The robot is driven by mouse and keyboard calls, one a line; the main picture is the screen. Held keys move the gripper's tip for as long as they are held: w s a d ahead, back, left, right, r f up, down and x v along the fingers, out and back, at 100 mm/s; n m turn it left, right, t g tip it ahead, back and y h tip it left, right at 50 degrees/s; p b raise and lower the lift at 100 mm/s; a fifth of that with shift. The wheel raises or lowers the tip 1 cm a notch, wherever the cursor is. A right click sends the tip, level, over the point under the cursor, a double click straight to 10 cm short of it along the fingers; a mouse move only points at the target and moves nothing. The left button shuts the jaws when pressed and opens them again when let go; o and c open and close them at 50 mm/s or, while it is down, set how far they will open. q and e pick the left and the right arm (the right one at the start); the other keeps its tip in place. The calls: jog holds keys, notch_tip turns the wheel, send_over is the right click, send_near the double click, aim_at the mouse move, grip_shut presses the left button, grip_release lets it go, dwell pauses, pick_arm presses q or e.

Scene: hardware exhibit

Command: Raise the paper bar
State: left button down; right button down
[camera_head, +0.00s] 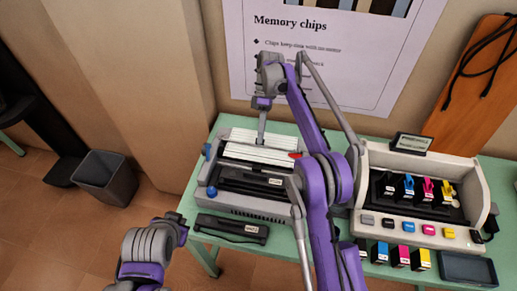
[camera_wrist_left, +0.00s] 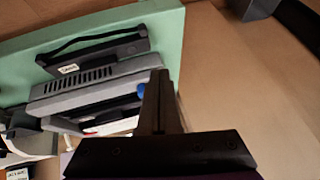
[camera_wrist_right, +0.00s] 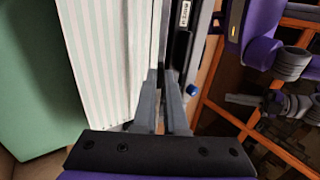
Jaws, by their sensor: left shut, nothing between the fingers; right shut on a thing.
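The grey printer (camera_head: 240,211) stands on the green table with striped paper (camera_head: 245,136) in its back part. The paper bar, a thin grey strip (camera_wrist_right: 156,40), runs along the paper's edge in the right wrist view; in the head view my gripper and arm partly cover that area. My right gripper (camera_head: 262,140) reaches down onto the printer from behind and is shut on the paper bar; its fingers (camera_wrist_right: 165,78) show in the right wrist view. My left gripper (camera_head: 182,226) is shut and empty, left of the table's front; its fingers show in the left wrist view (camera_wrist_left: 160,75).
A black ribbon cartridge (camera_head: 232,228) lies in front of the printer. An inkjet printer (camera_head: 375,160) with coloured cartridges stands to the right, with several loose ink boxes (camera_head: 400,256) before it. A bin (camera_head: 105,178) stands on the floor at left. A poster wall is close behind.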

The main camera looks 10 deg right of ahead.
pick_arm(q)
jog(key=w+d+m+t+h, duration=0.1)
jog(key=w+d+m, duration=0.3)
jog(key=m, duration=0.5)
jog(key=w+d+m+t, duration=0.2)
jog(key=d+m, duration=0.3)
jog(key=m, duration=0.4)
jog(key=w+d+r+m+t+h, duration=0.1)
jog(key=w+d+m, duration=0.3)
jog(key=m, duration=0.5)
jog(key=shift+w+d+r+t+h, duration=0.1)
jog(key=shift+w+d+t+h, duration=0.2)
jog(key=shift+w+t, duration=0.5)
jog(key=d+m+t+h, duration=0.1)
jog(key=d+m+h, duration=0.1)
jog(key=d+m, duration=0.5)
jog(key=shift+m, duration=0.7)
jog(key=x, duration=0.3)
jog(key=a+x, duration=0.1)
jog(key=x, duration=0.6)
jog(key=shift+w+a+r, duration=0.1)
jog(key=shift+w+a, duration=0.1)
jog(key=shift+w, duration=0.05)
